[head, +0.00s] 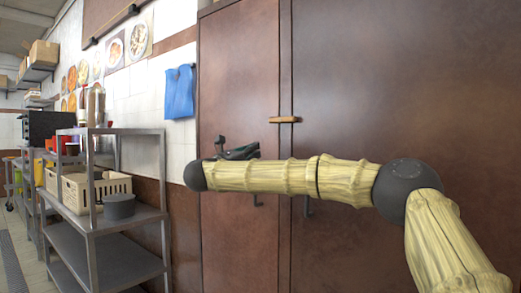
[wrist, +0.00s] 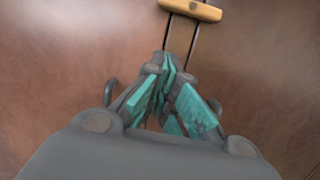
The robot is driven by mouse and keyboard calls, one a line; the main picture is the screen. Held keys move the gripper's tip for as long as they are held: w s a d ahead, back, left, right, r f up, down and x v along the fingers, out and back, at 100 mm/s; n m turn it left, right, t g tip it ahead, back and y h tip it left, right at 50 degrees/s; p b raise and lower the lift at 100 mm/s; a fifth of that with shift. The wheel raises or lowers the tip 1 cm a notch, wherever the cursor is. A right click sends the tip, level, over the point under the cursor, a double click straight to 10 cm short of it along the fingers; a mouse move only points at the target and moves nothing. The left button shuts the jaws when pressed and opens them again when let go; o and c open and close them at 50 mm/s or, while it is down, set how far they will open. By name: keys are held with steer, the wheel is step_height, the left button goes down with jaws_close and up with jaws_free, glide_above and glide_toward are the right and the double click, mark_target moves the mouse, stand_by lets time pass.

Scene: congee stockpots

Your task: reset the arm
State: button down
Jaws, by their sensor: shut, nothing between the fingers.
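My gripper (wrist: 170,72) shows in the wrist view with its teal-padded fingers together and nothing between them. It points toward a brown cabinet (head: 400,70). In the head view my gripper (head: 236,152) is partly hidden behind my yellowish arm, which stretches across the cabinet front. My gripper is apart from the wooden latch bar (wrist: 192,9), which lies just beyond the fingertips in the wrist view. The same latch bar (head: 284,119) spans the seam of the two cabinet doors in the head view.
A metal shelf rack (head: 118,218) stands at the left with a cream crate (head: 96,192) and a dark grey pot (head: 119,206) on it.

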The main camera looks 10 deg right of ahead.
steer(key=shift+s+a+f, duration=0.1)
steer(key=shift+s+a, duration=0.05)
steer(key=shift+a, duration=0.05)
